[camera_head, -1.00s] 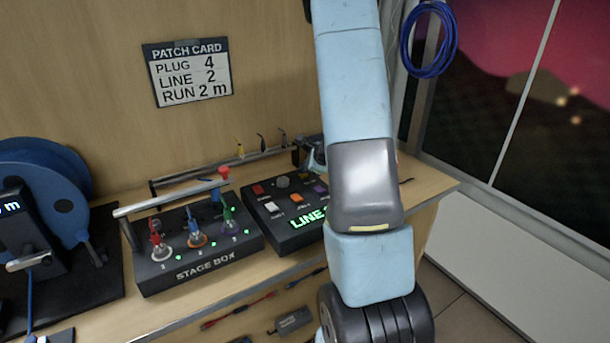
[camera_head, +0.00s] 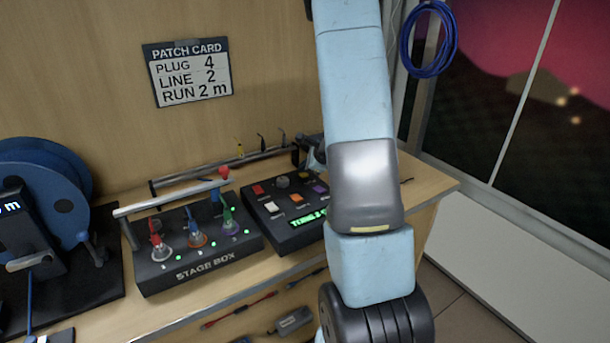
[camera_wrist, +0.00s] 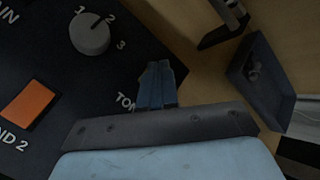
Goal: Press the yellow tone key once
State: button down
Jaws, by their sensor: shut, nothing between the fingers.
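The dark panel (camera_head: 302,236) with coloured keys stands right of the stage box. In the head view the yellow tone key (camera_head: 304,175) shows as a small patch at the panel's back right, beside the grey knob (camera_head: 282,181). In the wrist view my gripper (camera_wrist: 157,68) is shut and empty, with its fingers over the panel, right of the knob (camera_wrist: 90,33). Part of a label reading "TON" shows beside the fingers. The key itself is hidden behind them, so I cannot tell whether they touch it. My arm hides most of my gripper in the head view.
An orange key (camera_wrist: 30,103) lies left of my fingers. Red, white and purple keys share the panel. The stage box (camera_head: 195,255) with plugs and a rail stands to the left. A rack rail (camera_head: 225,167) runs behind the panel.

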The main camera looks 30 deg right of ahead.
aim_at(305, 175)
jog(key=shift+r, duration=0.4)
jog(key=shift+r, duration=2.5)
